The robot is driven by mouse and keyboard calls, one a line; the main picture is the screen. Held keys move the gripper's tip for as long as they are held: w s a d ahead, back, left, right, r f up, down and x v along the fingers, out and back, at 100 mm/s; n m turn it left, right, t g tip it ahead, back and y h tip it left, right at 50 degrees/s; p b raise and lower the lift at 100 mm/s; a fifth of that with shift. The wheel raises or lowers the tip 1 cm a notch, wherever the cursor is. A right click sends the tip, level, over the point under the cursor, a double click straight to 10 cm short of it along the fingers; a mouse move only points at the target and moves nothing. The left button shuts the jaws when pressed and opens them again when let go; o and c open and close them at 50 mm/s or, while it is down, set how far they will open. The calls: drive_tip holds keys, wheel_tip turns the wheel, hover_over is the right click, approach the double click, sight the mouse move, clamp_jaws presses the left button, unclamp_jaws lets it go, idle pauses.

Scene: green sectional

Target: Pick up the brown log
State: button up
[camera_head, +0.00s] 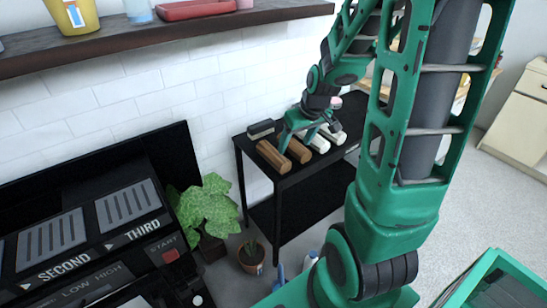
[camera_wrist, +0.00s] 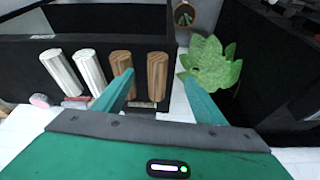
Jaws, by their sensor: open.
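Two brown logs lie side by side on a black table (camera_head: 296,181). The outer brown log (camera_head: 272,158) is nearest the table's left end, and it shows at right in the wrist view (camera_wrist: 157,76). The other brown log (camera_head: 299,151) lies beside it, partly behind my left finger in the wrist view (camera_wrist: 121,66). My gripper (camera_head: 297,137) is open and empty, over the logs. In the wrist view, my gripper's fingers (camera_wrist: 158,80) are spread, with the outer brown log appearing between them. I cannot tell the height left above the logs.
Two white logs (camera_head: 333,136) lie right of the brown ones. A small dark block (camera_head: 261,129) sits at the table's back left. A leafy plant (camera_head: 208,207) stands left of the table, with a small pot (camera_head: 251,257) in front. A wall shelf (camera_head: 150,40) hangs above.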

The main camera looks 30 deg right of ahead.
drive_tip(key=n+t, duration=0.1)
drive_tip(key=t, duration=0.1)
approach(275, 152)
drive_tip(key=shift+w+d, duration=0.1)
drive_tip(key=shift+d, duration=0.05)
drive_tip(key=shift+x, duration=5.25)
drive_tip(key=shift+a+f, duration=0.1)
drive_tip(key=shift+a, duration=0.1)
drive_tip(key=c, duration=1.4)
